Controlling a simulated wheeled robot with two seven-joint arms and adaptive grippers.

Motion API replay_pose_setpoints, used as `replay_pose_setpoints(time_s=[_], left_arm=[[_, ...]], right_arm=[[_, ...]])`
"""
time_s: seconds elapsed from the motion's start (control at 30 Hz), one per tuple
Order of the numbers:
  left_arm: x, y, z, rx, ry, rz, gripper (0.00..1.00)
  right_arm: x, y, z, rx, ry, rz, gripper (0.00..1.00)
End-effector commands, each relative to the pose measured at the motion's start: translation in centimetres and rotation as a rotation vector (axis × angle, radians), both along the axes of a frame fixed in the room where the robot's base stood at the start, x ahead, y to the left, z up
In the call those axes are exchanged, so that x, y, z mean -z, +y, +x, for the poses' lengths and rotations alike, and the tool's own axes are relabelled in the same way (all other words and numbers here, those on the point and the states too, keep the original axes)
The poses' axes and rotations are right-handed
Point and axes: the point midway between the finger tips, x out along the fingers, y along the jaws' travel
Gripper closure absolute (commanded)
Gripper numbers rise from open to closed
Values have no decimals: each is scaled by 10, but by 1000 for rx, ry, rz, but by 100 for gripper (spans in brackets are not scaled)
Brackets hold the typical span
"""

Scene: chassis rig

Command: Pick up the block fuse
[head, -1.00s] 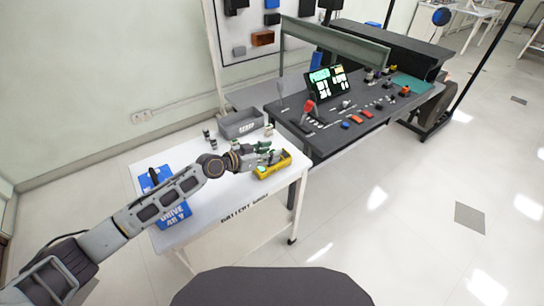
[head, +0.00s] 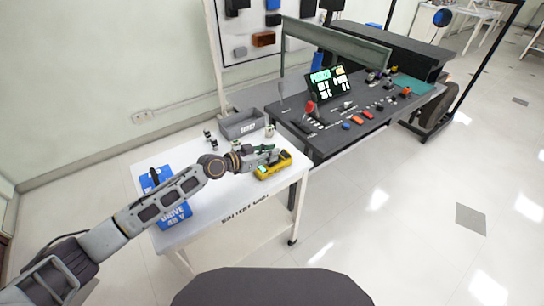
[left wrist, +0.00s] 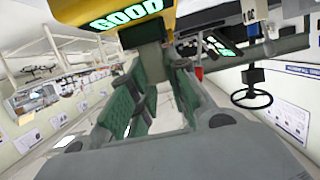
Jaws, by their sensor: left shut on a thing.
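My left gripper (head: 270,152) reaches over the white table to the yellow tester (head: 273,168). In the left wrist view its green-padded fingers (left wrist: 152,95) point at the tester (left wrist: 85,10), whose green display reads GOOD. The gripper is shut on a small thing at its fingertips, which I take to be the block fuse. The fuse is mostly hidden by the fingers, and I cannot tell whether it still touches the tester. My right gripper is not in view.
A grey bin (head: 240,124) stands at the table's back, with small parts (head: 209,136) beside it. A blue battery box (head: 172,213) is at the left under my arm. The dark console (head: 345,125) with a lit screen (head: 327,83) adjoins at the right.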

Motion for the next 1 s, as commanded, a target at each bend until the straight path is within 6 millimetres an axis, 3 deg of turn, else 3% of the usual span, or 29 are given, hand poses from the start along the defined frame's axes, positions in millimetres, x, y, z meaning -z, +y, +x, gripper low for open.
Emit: replay_pose_setpoints(time_s=[0.23, 0.43, 0.7, 1.0], left_arm=[[-7, 0, 0, 1, -2, 0, 100], [-28, 0, 0, 1, -3, 0, 100], [-68, 0, 0, 1, -3, 0, 100], [-97, 0, 0, 0, -1, 0, 100]], right_arm=[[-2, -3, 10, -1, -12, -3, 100], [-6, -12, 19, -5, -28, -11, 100], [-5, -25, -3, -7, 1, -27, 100], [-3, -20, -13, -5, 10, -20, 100]])
